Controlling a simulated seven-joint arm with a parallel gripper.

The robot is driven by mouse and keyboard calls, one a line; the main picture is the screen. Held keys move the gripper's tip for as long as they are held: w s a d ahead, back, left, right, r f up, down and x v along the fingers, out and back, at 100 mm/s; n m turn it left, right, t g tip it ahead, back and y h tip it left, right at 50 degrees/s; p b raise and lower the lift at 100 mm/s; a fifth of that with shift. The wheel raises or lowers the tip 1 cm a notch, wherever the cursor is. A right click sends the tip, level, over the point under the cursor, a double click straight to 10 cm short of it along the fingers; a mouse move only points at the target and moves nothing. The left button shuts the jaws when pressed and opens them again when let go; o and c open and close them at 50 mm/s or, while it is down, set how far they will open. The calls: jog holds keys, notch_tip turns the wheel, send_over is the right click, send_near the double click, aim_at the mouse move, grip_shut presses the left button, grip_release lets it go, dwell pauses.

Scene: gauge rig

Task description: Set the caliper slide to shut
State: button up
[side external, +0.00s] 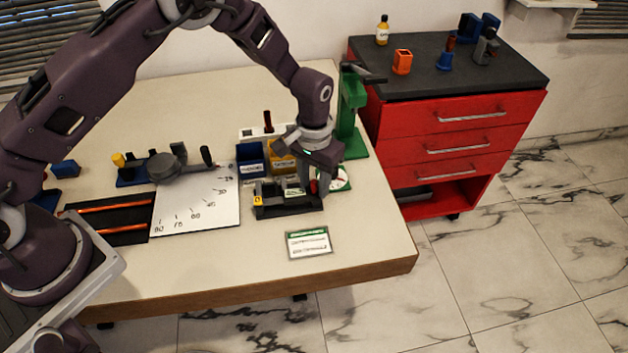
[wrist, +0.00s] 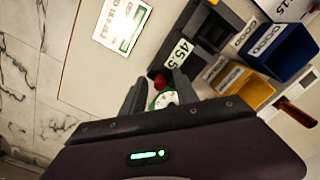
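The caliper (side external: 290,208) is a dark block with a slotted bed on the table, with a yellow label at its left end. In the wrist view its dark body (wrist: 200,27) carries a plate (wrist: 180,52) reading about 45.5. A red knob (wrist: 160,81), apparently on the slide, stands near the caliper's right end in the side view (side external: 313,187). My gripper (side external: 314,186) is lowered over that end. In the wrist view my gripper (wrist: 159,80) is open, its fingers on either side of the red knob with gaps showing. The fingers partly hide the slide.
A blue bin (side external: 250,160) and a yellow bin (side external: 281,162) stand behind the caliper. A green-and-white card (side external: 308,243) lies in front. A white angle plate (side external: 198,200) is left.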

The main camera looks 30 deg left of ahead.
grip_shut()
dwell(1.4)
